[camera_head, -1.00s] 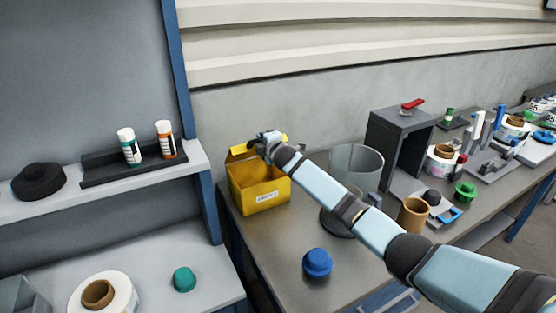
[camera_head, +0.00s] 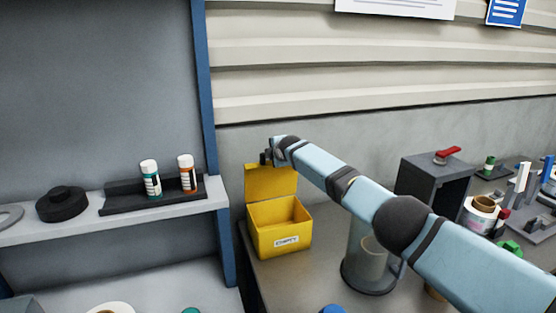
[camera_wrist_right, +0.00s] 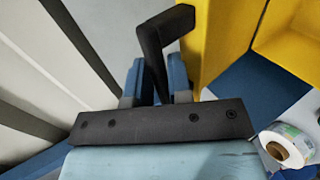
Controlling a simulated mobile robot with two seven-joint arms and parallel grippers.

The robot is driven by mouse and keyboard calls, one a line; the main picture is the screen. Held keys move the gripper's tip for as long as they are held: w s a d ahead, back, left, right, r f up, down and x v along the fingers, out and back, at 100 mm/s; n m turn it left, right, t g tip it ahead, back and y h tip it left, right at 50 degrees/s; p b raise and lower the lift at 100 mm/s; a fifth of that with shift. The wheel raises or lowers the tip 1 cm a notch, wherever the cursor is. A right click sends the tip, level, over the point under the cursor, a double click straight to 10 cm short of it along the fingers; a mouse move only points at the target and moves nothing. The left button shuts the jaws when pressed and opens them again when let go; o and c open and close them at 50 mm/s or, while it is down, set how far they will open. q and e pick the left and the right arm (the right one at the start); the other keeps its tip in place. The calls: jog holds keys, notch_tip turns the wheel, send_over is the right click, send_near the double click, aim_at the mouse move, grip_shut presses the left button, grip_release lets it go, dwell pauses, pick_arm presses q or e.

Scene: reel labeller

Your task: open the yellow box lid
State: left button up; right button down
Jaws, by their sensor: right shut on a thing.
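The yellow box (camera_head: 282,246) stands on the bench by the wall, with a white label on its front and its inside visible. Its lid (camera_head: 271,184) stands about upright along the back edge; it also shows as a yellow panel in the right wrist view (camera_wrist_right: 212,38). My right gripper (camera_head: 267,157) is at the lid's top edge. In the right wrist view its blue fingers (camera_wrist_right: 155,82) are shut on the lid's black bent handle (camera_wrist_right: 152,38). My left gripper is not in view.
A clear cylinder (camera_head: 362,250) stands right of the box, under my right arm. A grey housing with a red lever (camera_head: 446,155) is farther right. A shelf with two bottles (camera_head: 151,180) and a blue post (camera_head: 208,110) are on the left. The wall is close behind.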

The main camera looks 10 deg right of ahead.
jog(key=shift+w+f, duration=0.15)
dwell(0.3)
jog(key=c, duration=1.1)
grip_release()
jog(key=shift+s+r+p, duration=0.3)
jog(key=shift+s+r, duration=0.05)
jog(key=shift+r, duration=0.05)
jog(key=v, duration=1.3)
jog(key=shift+b, duration=0.3)
jog(key=shift+f, duration=0.1)
